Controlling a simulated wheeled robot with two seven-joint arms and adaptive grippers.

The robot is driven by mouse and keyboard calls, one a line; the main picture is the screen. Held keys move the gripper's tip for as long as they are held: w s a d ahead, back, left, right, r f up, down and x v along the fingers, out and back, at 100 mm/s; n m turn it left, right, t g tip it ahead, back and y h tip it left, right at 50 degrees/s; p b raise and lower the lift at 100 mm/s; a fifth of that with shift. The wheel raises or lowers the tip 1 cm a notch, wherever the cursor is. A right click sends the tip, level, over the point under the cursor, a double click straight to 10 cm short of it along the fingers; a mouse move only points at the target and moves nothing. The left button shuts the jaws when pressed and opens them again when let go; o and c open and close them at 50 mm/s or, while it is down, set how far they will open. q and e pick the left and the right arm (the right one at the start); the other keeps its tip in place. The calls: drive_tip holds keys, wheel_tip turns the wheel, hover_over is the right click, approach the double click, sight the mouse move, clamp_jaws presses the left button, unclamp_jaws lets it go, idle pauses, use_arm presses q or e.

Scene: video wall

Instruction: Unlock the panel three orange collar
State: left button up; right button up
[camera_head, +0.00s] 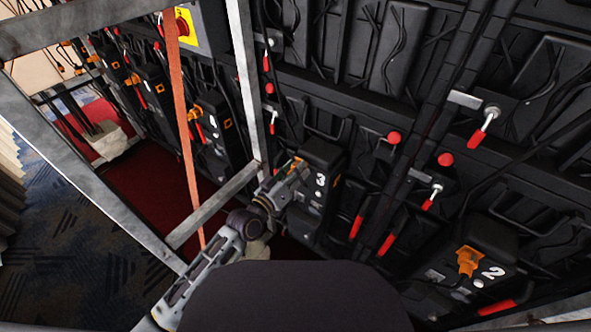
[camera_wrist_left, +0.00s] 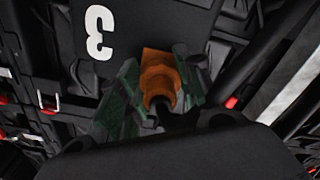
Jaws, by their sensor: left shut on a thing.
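The black box of panel three (camera_head: 321,152) stands in the middle of the wall, marked with a white 3. The number also shows in the left wrist view (camera_wrist_left: 99,33). The orange collar (camera_wrist_left: 160,78) sits on the panel's face beside the number, with a black cable end below it. My left gripper (camera_wrist_left: 163,88) has its greenish fingers on both sides of the collar and is shut on it. In the head view, my left gripper (camera_head: 292,180) reaches the panel's left side and hides most of the collar (camera_head: 296,163). My right gripper is not in view.
Panel two (camera_head: 492,272) with its own orange connector (camera_head: 467,262) is at lower right. Red-handled levers (camera_head: 388,244) stick out of the wall. Grey metal frame bars (camera_head: 213,207) and an orange strap (camera_head: 184,130) stand left of my arm.

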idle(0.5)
use_arm(q)
drive_tip(key=o, duration=1)
drive_tip(key=shift+o, duration=0.2)
drive_tip(key=shift+s+a, duration=0.1)
drive_tip(key=v, duration=1.1)
drive_tip(key=shift+s+a, duration=0.15)
drive_tip(key=shift+s, duration=0.15)
